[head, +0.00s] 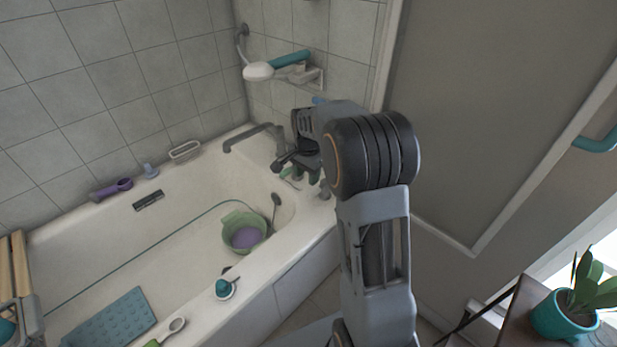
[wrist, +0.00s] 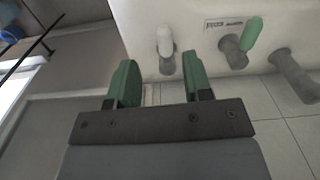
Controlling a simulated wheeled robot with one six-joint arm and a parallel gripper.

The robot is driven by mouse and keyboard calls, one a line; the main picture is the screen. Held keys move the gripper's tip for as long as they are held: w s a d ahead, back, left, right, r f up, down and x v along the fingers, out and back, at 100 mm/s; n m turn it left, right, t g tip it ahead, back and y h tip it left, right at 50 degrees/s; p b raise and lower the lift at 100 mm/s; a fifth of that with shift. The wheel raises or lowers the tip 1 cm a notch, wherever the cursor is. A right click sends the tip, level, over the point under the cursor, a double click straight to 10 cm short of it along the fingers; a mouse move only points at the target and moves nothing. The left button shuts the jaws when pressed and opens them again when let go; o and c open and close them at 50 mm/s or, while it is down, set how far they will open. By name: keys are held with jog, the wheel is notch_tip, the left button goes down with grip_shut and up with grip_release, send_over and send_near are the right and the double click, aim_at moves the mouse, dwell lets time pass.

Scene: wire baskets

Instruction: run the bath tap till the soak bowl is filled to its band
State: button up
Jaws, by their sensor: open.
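The green soak bowl (head: 228,222) stands in the bathtub near its tap end, with a lavender surface inside; I cannot tell its level or make out the band. The grey bath tap spout (head: 248,136) reaches over the tub, and no stream of water shows. In the wrist view, the spout (wrist: 296,76) is at the right, with a green-handled valve (wrist: 250,36) and a white-handled valve (wrist: 165,42) to its left. My gripper (wrist: 160,82) is open and empty, its green fingertips short of the white handle. In the head view, my gripper (head: 306,176) is partly hidden by my arm.
A hand shower (head: 258,71) hangs on the tiled wall above the tap. A ladle (head: 276,206) leans beside the bowl. A teal cup (head: 222,287) and a spoon (head: 176,325) lie on the near rim. A potted plant (head: 565,315) stands at the lower right.

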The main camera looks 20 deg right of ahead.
aim_at(308, 194)
jog(key=shift+w+d+f+m+b, duration=0.2)
jog(key=shift+w+f, duration=0.05)
jog(key=shift+f, duration=0.35)
jog(key=shift+w+d+f+m+b, duration=0.2)
jog(key=shift+w+f, duration=0.05)
jog(key=shift+f, duration=0.3)
notch_tip(308, 194, down, 8)
jog(key=b, duration=0.7)
jog(key=shift+r, duration=0.3)
jog(key=shift+f, duration=0.15)
jog(key=shift+f, duration=0.1)
